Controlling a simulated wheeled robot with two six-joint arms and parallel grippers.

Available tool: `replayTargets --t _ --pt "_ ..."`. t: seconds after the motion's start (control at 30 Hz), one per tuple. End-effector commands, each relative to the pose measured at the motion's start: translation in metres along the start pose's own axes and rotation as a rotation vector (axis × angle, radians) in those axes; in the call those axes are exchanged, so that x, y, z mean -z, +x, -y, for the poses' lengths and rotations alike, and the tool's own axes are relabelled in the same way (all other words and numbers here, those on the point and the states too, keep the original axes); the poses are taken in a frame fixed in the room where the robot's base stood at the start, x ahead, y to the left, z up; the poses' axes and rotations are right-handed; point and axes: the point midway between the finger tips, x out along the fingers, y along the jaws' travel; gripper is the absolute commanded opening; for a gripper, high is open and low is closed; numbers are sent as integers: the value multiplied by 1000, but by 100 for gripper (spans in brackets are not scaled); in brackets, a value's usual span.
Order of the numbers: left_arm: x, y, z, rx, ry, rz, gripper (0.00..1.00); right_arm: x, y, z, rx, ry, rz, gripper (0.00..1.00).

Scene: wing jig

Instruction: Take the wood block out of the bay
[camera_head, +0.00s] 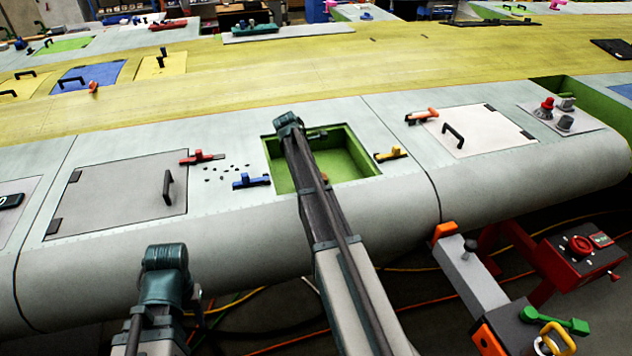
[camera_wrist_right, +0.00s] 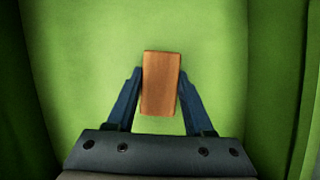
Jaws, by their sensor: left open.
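The wood block (camera_wrist_right: 161,84) is an orange-brown rectangle against the green floor of the bay in the right wrist view. My right gripper (camera_wrist_right: 160,78) has one dark blue finger along each side of it, with hardly any gap at the tips. I cannot tell whether they press on it. In the head view, the green open bay (camera_head: 352,165) is set in the grey wing skin. My right arm reaches over it and hides part of it and the block. My left gripper (camera_head: 165,258) is open at the lower left, in front of the wing, away from the bay.
Around the bay are a blue latch (camera_head: 251,181), a yellow latch (camera_head: 391,154), a red latch (camera_head: 201,157) and several small dark bits (camera_head: 222,172). A grey hatch with a handle (camera_head: 125,196) lies left, a white hatch (camera_head: 478,130) right. A red machine (camera_head: 575,258) stands front right.

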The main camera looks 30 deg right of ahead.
Motion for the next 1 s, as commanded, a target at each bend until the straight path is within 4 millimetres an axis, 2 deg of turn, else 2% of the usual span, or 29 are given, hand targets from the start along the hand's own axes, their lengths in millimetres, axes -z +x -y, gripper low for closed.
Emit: replayTargets --t 0.03,0.2,0.23,0.67,0.87,1.0 --pt "0 0 0 0 0 0 47 0 0 0 0 0 0 34" --pt "0 0 0 0 0 0 47 0 0 0 0 0 0 3" --pt "0 0 0 0 0 0 47 0 0 0 0 0 0 0" --pt "0 -8 1 0 0 0 47 -3 -7 0 0 0 0 0" --pt "-2 -28 3 0 0 0 47 -11 -26 0 0 0 0 0" --pt "-3 -49 5 0 1 0 47 -19 -46 0 0 0 0 0"
